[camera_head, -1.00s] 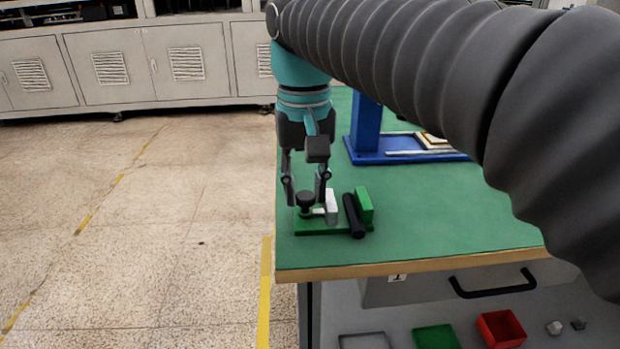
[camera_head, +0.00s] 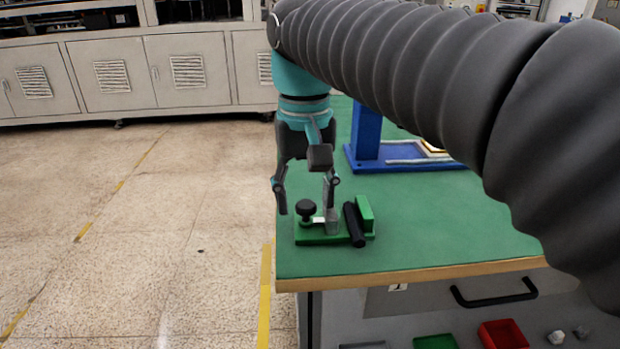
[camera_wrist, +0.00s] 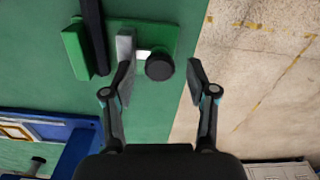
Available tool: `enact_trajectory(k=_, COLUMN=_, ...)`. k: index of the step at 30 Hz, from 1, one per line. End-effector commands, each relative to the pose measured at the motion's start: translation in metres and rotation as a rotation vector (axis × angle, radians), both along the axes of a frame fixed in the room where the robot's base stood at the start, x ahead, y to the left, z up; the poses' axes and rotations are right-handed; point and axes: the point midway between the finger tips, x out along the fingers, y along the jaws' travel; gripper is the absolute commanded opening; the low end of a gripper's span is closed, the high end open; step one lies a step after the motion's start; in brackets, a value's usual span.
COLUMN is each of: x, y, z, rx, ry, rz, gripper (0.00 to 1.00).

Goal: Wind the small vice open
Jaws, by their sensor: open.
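The small vice has a green base (camera_head: 310,239), an upright green block (camera_head: 365,214), a pale movable jaw (camera_head: 332,223) and a round black knob (camera_head: 306,208) on a pale screw. A black rod (camera_head: 354,224) lies between jaw and block, close against the block; in the wrist view a narrow green gap shows between jaw (camera_wrist: 125,44) and rod (camera_wrist: 94,36). My gripper (camera_head: 306,211) is open and empty. In the wrist view its fingers stand either side of the knob (camera_wrist: 159,66), apart from it; the left finger overlaps the jaw. Their exact height is unclear.
The vice sits near the left front corner of the green bench (camera_head: 430,225). A blue stand (camera_head: 367,128) is behind it. A drawer handle (camera_head: 493,291) is at the bench front, with a red bin (camera_head: 503,334) below. Open floor lies left.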

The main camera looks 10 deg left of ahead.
Motion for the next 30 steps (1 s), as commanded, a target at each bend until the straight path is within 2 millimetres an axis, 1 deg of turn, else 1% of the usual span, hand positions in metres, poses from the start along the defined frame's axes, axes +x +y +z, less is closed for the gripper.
enact_trajectory(k=5, x=0.001, y=0.001, z=0.015, rx=0.002, ry=-0.001, rz=0.0, gripper=0.58)
enact_trajectory(k=12, x=0.001, y=0.001, z=0.059, rx=0.002, ry=-0.003, rz=0.0, gripper=0.58)
enact_trajectory(k=18, x=0.001, y=0.001, z=0.092, rx=0.001, ry=-0.003, rz=0.0, gripper=0.58)
enact_trajectory(k=24, x=0.001, y=0.001, z=0.112, rx=0.0, ry=0.0, rz=0.0, gripper=0.58)
enact_trajectory(k=30, x=0.0, y=0.001, z=0.119, rx=0.0, ry=0.0, rz=0.0, gripper=0.58)
